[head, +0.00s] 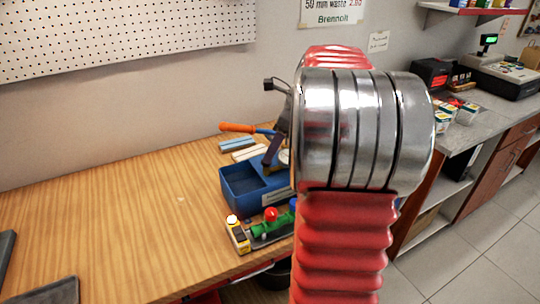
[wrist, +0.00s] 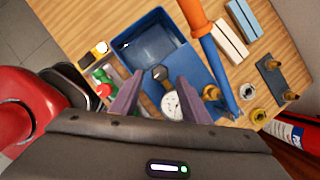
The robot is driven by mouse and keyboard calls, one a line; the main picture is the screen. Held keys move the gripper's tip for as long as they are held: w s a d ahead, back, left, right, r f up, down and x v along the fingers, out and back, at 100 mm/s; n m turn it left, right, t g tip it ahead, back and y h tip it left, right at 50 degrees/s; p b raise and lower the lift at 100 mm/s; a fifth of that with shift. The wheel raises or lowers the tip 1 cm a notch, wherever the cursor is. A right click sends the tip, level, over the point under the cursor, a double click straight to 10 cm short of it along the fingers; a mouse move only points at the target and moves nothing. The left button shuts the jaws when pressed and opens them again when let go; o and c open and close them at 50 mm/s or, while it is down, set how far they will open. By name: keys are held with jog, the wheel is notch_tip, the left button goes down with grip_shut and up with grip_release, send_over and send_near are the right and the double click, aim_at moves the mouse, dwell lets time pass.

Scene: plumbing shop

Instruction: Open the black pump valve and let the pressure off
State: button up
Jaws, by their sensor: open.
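The blue pump shows in the head view (head: 235,190) with an open tank, and in the wrist view (wrist: 150,45). Its orange-ended lever (head: 237,127) sticks out to the left; in the wrist view the lever (wrist: 195,18) runs down the right. The small black valve knob (wrist: 160,72) shows in the wrist view between my fingertips, at the tank's near edge. A round white gauge (wrist: 171,104) is just below it. My gripper (wrist: 161,76) is open, with purple fingers either side of the knob in the picture. I cannot tell whether they touch it. My arm hides the knob in the head view.
Green and red fittings (head: 272,222) and a yellow-and-white bottle (head: 238,234) stand close in front of the pump. Pale and blue blocks (wrist: 242,18) lie behind it. Brass fittings on a dark plate (wrist: 277,75) lie to its right.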

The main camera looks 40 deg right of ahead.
jog(key=shift+x, duration=1.7)
jog(key=shift+r, duration=0.1)
jog(key=shift+c, duration=0.5)
jog(key=c, duration=0.9)
